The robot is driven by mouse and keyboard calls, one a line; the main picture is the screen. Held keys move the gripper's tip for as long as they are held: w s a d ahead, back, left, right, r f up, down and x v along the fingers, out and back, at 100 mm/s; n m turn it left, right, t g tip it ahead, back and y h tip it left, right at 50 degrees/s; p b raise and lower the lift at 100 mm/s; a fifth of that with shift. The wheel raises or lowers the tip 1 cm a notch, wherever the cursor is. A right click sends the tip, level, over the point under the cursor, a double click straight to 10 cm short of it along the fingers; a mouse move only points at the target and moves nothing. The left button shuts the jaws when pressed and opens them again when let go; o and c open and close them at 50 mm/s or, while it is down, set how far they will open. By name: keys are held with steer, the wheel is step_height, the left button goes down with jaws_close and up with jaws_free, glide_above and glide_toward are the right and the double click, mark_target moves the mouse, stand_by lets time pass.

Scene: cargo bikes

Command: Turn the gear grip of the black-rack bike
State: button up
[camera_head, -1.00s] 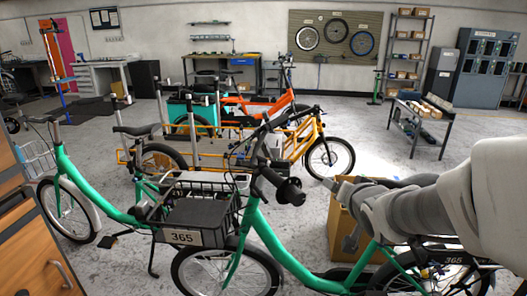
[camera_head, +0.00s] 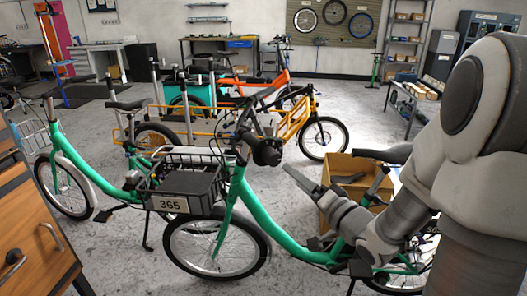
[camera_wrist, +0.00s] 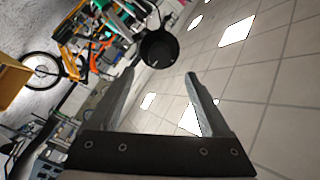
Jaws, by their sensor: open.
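The green bike (camera_head: 240,210) with a black front rack (camera_head: 182,183) and a "365" plate stands across the front of the head view. Its handlebar ends in a black grip (camera_head: 268,152) pointing toward me; the separate gear-grip ring is too small to tell apart. My gripper (camera_head: 300,178) is open and empty, to the right of the grip and slightly lower in the picture, apart from it. In the wrist view a round black grip end (camera_wrist: 158,47) shows beyond my open fingers (camera_wrist: 158,85), above the gap between them.
A cardboard box (camera_head: 340,172) stands behind my gripper. A yellow cargo bike (camera_head: 285,130) and an orange bike stand further back. A wooden drawer cabinet (camera_head: 38,225) is at the left edge. Another green bike (camera_head: 75,165) stands at left.

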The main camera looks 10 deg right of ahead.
mark_target(265, 153)
steer(key=b+x, duration=0.2)
steer(key=x, duration=1.3)
steer(key=shift+a, duration=0.1)
steer(key=shift+s, duration=0.1)
steer(key=shift+c, duration=0.4)
jaws_close()
